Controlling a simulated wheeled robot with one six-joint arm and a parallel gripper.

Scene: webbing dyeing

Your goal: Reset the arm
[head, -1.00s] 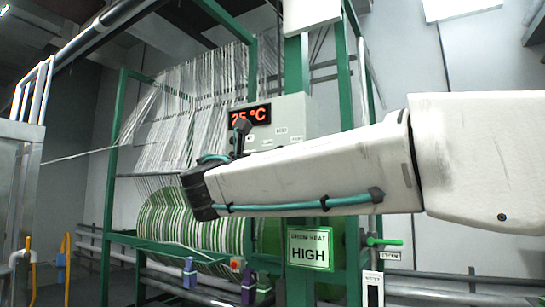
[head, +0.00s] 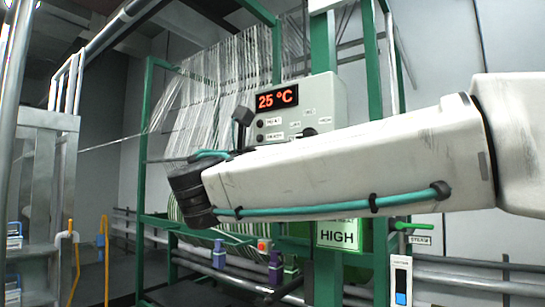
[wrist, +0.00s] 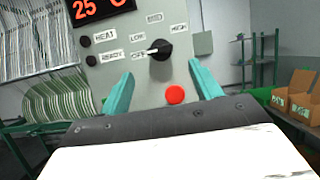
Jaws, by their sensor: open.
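My arm reaches in from the right in the head view and hides part of the machine. My gripper (wrist: 162,88) shows in the wrist view as two teal fingers, spread apart with nothing between them. It faces a grey control panel (wrist: 205,20) with a black rotary knob (wrist: 160,50), its pointer toward the OFF label. A red button (wrist: 175,94) shows between the fingers, lower on the panel. The panel also shows in the head view (head: 325,95), with a red display (head: 277,98) reading 25 °C. I cannot tell whether the fingers touch the panel.
A green frame (head: 147,130) carries white webbing strands (head: 215,95); a striped drum (wrist: 60,115) is at left in the wrist view. Cardboard boxes (wrist: 298,98) stand on a rack at right.

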